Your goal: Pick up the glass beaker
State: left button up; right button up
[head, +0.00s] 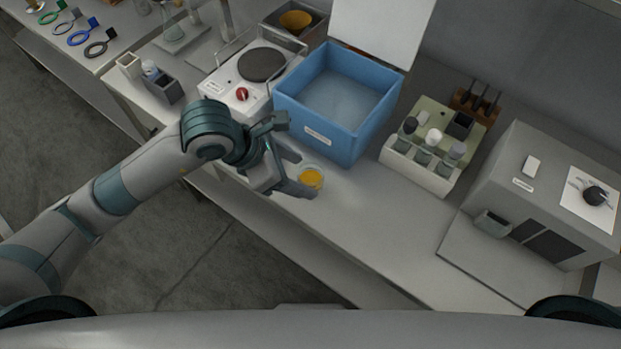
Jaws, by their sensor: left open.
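A glass beaker (312,178) with yellow-orange content stands on the grey bench top, in front of the blue box. My left gripper (304,176) is open at the beaker, with its fingers reaching toward it from the left. One finger lies in front of the beaker's near left side and hides part of it. I cannot tell whether the fingers touch the glass. My right gripper is not in view.
An open blue box (317,136) stands just behind the beaker. A hot plate (230,85) with a red knob is at the left, a vial rack (414,168) and a grey machine (505,177) at the right. The bench between beaker and machine is clear.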

aim_at(310, 177)
pick_arm(q)
jog(key=b+x, duration=0.1)
jog(key=x, duration=0.3)
jog(key=shift+w+f+b, duration=0.15)
jog(key=shift+w+b, duration=0.25)
jog(key=shift+w+d+f, duration=0.15)
jog(key=shift+d+f, duration=0.1)
jog(key=shift+f, duration=0.05)
jog(key=c, duration=1.2)
